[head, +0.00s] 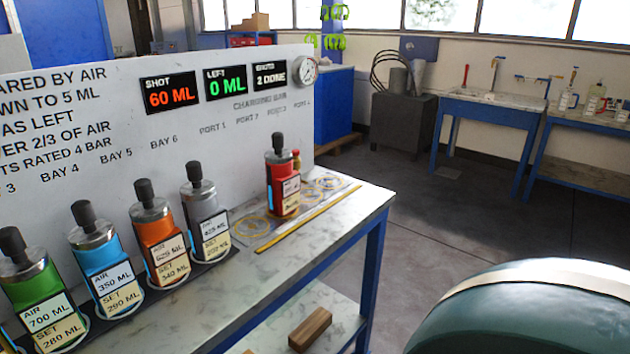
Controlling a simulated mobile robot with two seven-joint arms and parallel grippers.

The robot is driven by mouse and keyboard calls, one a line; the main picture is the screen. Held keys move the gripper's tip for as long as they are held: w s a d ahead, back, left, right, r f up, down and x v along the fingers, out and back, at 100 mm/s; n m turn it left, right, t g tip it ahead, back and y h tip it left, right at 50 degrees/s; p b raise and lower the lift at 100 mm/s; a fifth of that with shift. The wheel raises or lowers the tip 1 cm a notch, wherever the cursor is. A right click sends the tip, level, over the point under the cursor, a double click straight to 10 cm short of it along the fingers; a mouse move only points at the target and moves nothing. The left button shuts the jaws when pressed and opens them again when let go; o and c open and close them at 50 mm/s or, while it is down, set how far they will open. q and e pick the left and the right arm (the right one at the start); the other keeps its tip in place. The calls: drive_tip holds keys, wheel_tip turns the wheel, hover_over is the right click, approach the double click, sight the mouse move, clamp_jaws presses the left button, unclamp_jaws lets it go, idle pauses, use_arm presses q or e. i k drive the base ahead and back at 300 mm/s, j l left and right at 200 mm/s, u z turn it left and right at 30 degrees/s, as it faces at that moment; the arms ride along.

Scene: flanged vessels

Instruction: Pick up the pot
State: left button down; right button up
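No single thing is marked as the pot; several capped, labelled vessels stand on the bench in the head view. From left to right they are green (30,292), blue (99,258), orange (160,242) and grey (205,212), in a row of bays. A red vessel (283,185) stands apart on the right, upright at the ringed ports. Each has a dark knob on top. The green label reads 700 ML and 280 ML. A yellow edge at the lower left corner is cut off. Neither of my grippers is in view.
The bench top (345,205) is bare at its right end. Behind it, a white panel (120,125) carries displays reading SHOT 60 ML, LEFT 0 ML and 2 DONE, plus a gauge (303,71). A wooden block (310,329) lies on the lower shelf. Open floor lies right.

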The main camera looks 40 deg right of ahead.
sight(284, 184)
drive_tip(key=z, duration=1.25)
drive_tip(key=u, duration=1.05)
drive_tip(key=l+u, duration=0.55)
drive_tip(key=u, duration=0.3)
drive_tip(key=k+l+u, duration=0.1)
drive_tip(key=l+u, duration=0.15)
drive_tip(key=u, duration=0.15)
drive_tip(key=k+l+u, duration=0.7)
drive_tip(key=l, duration=0.15)
drive_tip(key=i+l, duration=0.05)
drive_tip(key=i, duration=0.05)
